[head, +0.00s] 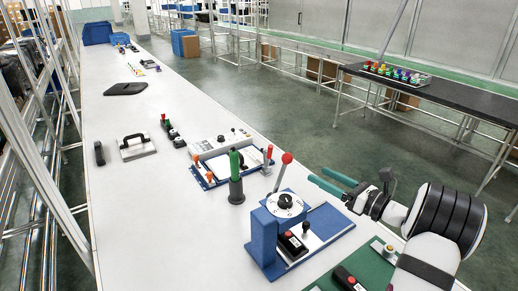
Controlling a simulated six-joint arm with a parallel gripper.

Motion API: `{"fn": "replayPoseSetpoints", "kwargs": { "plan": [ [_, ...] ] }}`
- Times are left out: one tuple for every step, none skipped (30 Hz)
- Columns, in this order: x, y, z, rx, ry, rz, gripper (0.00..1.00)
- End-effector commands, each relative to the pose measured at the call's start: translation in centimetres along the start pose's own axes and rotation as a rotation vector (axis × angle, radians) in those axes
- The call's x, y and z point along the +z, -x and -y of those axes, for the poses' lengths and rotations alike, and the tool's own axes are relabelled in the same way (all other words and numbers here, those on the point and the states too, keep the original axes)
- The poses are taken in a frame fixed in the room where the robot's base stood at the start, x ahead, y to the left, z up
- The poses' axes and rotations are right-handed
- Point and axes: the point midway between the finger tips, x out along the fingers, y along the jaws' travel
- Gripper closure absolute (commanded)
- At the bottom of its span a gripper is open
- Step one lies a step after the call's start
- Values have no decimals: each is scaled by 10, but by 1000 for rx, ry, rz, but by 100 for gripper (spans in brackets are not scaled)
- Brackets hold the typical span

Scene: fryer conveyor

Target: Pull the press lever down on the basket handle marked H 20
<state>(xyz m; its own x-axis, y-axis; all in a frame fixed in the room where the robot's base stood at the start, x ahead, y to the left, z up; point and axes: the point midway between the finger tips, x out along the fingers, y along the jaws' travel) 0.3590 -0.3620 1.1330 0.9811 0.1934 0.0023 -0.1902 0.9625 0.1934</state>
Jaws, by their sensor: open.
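A blue press fixture (262,238) stands on the white bench in the near right part of the head view. A metal lever with a red ball knob (287,158) rises from it, nearly upright with a slight tilt. A round dial (285,203) with a black knob sits on top. No marking H 20 is readable, and I cannot make out a basket handle. My gripper (320,179) has teal fingers, spread apart and empty. It is to the right of the red knob and a little lower in the picture, apart from the lever.
A green-topped handle in a dark holder (236,188) stands just left of the lever. A black control box with a red button (292,244) sits on the blue base. Behind is a white unit (220,142). A dark side table (440,94) is at right.

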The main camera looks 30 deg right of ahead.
Motion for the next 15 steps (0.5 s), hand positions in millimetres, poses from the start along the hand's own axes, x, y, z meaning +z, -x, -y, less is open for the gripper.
{"fn": "replayPoseSetpoints", "kwargs": {
  "plan": [
    [0,-5,1,-2,-2,2,31],
    [0,-10,1,-1,-1,2,31],
    [-1,-19,0,2,-1,1,31],
    [-1,-27,0,2,-1,1,31],
    [-1,-36,-1,4,0,0,31],
    [-1,-48,-1,5,1,0,31],
    [-1,-57,-1,4,0,-1,31],
    [-1,-66,-1,4,1,0,31],
    [-1,-78,-2,5,0,-1,31],
    [-1,-86,-2,5,1,-2,31],
    [-1,-94,-1,4,2,-1,31],
    [-1,-104,-2,5,1,-1,31],
    [-1,-111,-2,4,1,-2,31],
    [-2,-118,-2,4,2,-2,31],
    [-1,-125,-2,4,1,-2,31]
  ]
}}
